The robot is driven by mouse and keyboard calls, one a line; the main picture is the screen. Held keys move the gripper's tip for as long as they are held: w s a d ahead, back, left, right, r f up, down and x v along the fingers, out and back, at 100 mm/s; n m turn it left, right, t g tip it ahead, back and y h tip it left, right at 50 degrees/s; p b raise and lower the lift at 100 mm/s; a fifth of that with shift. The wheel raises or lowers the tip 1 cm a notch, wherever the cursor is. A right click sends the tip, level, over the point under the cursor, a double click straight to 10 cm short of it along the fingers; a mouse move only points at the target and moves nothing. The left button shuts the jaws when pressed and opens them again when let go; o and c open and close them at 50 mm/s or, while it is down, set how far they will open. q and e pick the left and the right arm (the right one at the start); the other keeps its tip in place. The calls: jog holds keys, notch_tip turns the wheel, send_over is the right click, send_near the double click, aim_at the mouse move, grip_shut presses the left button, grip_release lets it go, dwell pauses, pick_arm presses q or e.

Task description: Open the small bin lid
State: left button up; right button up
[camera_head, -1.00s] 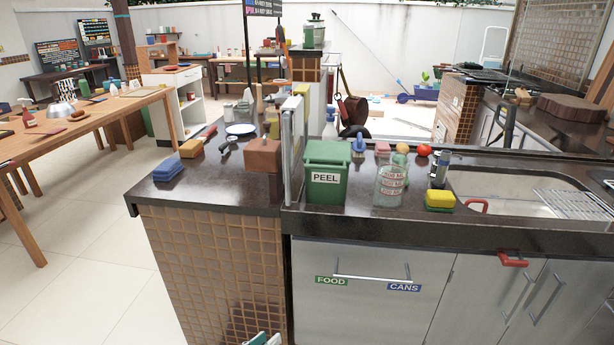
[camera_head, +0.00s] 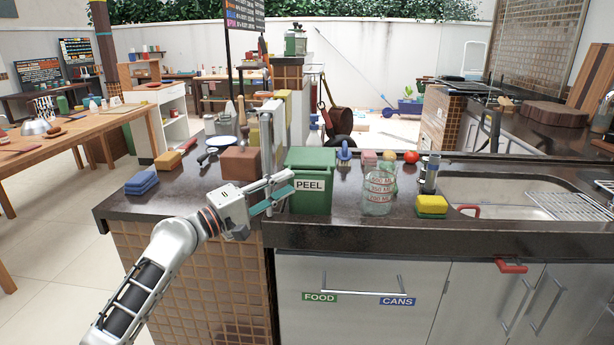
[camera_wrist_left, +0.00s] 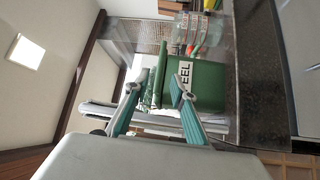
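The small bin is the green one labelled PEEL (camera_head: 312,198), standing on the dark counter with its green lid (camera_head: 311,156) closed. In the left wrist view the bin (camera_wrist_left: 208,78) lies sideways, straight ahead of the fingers. My left gripper (camera_head: 285,188) is at the bin's left front side, pointing right, near the label. In the left wrist view its two teal-padded fingers (camera_wrist_left: 155,96) are spread apart, with nothing visibly held between them. Whether a fingertip touches the bin cannot be told. My right gripper is not in view.
A clear jar (camera_head: 378,192) stands right of the bin. An upright metal post (camera_head: 266,150) and a brown block (camera_head: 240,163) are to its left. A yellow-green sponge (camera_head: 431,206) sits by the sink (camera_head: 490,190). Cabinet doors (camera_head: 350,320) are below the counter.

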aim_at(304, 174)
pick_arm(q)
jog(key=x, duration=0.7)
jog(key=shift+w+d, duration=0.15)
jog(key=shift+d, duration=0.1)
jog(key=shift+c, duration=0.4)
grip_shut()
